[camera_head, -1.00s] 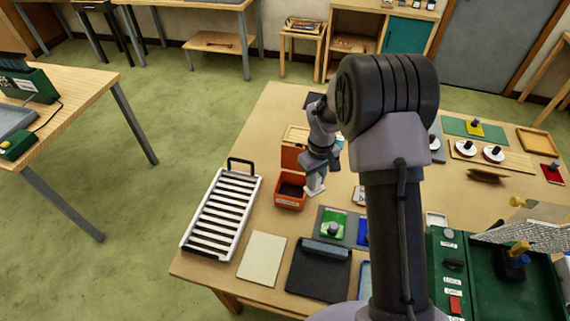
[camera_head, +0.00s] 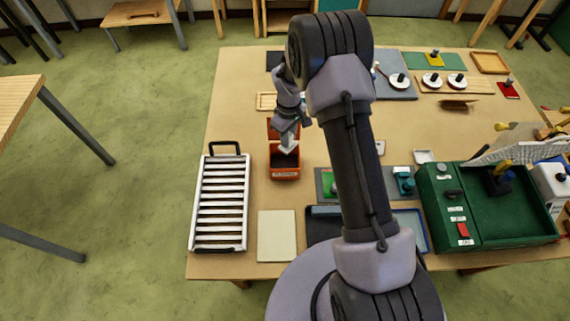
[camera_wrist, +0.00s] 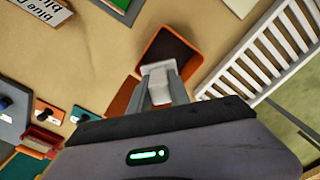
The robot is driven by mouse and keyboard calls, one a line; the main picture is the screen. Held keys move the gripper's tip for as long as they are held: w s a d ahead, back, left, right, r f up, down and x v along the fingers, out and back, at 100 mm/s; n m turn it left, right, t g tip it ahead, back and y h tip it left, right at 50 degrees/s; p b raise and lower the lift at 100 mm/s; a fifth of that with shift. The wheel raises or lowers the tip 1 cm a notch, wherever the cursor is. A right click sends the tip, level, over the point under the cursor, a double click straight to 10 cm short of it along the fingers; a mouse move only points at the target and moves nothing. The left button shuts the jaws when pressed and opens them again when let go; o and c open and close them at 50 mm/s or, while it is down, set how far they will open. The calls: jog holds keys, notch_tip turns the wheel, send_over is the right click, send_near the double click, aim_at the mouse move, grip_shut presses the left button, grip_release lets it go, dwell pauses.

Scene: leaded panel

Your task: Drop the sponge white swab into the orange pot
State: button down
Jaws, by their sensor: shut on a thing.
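My gripper (camera_head: 287,139) is shut on the white sponge swab (camera_head: 289,147), a small pale block. In the head view the swab hangs over the orange pot (camera_head: 285,175), an open box with a dark inside and a label on its front. In the wrist view the swab (camera_wrist: 158,68) shows between the fingertips of my gripper (camera_wrist: 160,80), overlapping the near edge of the orange pot (camera_wrist: 148,52). I cannot tell how far above the rim it is. An orange flap (camera_wrist: 122,98) lies beside the pot, partly hidden behind my fingers.
A white slatted rack (camera_head: 221,205) stands left of the pot. A cream sheet (camera_head: 276,236) lies in front. A green case (camera_head: 480,190) stands at the right. Plates, trays and coloured boards fill the back right. Bare table (camera_head: 240,120) shows at the back left.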

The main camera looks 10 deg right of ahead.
jog(key=c, duration=1.1)
grip_release()
jog(key=shift+f, duration=0.1)
jog(key=shift+c, duration=0.2)
notch_tip(320, 180, up, 18)
jog(key=shift+f, duration=0.25)
